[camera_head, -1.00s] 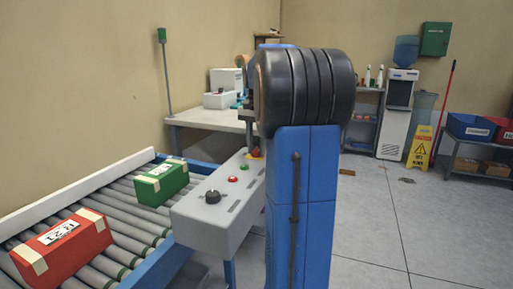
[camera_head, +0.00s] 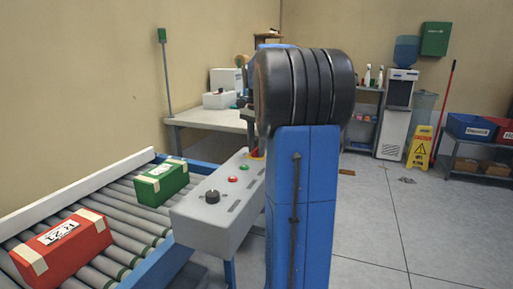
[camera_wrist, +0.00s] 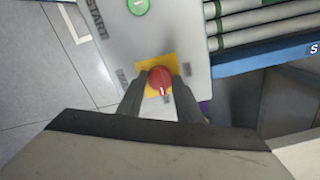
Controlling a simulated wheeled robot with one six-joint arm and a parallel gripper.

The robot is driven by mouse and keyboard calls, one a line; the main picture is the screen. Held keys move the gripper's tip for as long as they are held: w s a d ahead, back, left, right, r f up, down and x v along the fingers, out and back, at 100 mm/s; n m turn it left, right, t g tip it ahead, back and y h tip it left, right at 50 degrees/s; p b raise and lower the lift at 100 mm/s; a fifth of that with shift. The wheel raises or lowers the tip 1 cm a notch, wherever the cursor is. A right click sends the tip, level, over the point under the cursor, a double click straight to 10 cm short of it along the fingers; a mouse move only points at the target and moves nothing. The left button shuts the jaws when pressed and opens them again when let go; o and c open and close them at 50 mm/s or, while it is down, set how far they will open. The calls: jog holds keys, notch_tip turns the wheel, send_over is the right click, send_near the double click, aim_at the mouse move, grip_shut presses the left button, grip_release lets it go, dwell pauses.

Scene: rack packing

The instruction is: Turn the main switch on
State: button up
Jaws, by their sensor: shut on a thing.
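The main switch (camera_wrist: 160,79) is a red round knob with a white mark, on a yellow plate on the grey control box (camera_head: 217,222). In the wrist view the mark points toward the picture's bottom. My gripper (camera_wrist: 160,88) has one dark finger on each side of the knob and is shut on it. In the head view the switch (camera_head: 257,154) is partly hidden behind my arm, and the fingers cannot be made out. A label beside the yellow plate is partly covered by a finger.
The box also carries a green START button (camera_wrist: 138,5), a red button (camera_head: 232,180) and a black knob (camera_head: 212,196). A roller conveyor beside it holds a red box (camera_head: 62,247) and a green box (camera_head: 161,183). Floor at right is open.

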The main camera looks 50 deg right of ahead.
jog(key=o, duration=1)
jog(key=shift+o, duration=0.2)
notch_tip(320, 180, up, 17)
jog(key=shift+r, duration=0.2)
